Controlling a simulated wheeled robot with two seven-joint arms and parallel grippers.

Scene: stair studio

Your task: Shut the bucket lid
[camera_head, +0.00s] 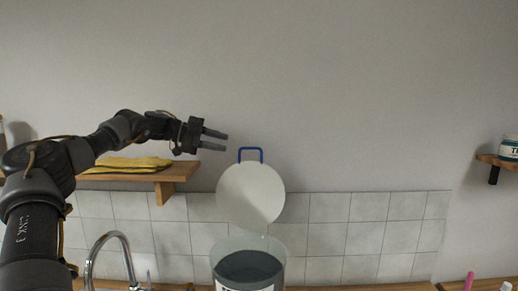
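The bucket (249,266) stands at the bottom centre, a clear-looking container with a dark inside and a pale label at its lower edge. Its round white lid (251,194) stands raised nearly upright behind the opening, with a blue handle (251,149) at its top. My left gripper (226,141) is up and to the left of the lid, apart from it. Its two fingers point right with a gap between them, and nothing is held. My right gripper does not show. The bucket's bottom is cut off by the frame.
A wooden shelf (150,178) with folded yellow cloth (131,164) is on the left wall, near my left arm. A faucet (108,240) rises at lower left. A small shelf with a jar (509,148) is at far right. Wall space right of the lid is clear.

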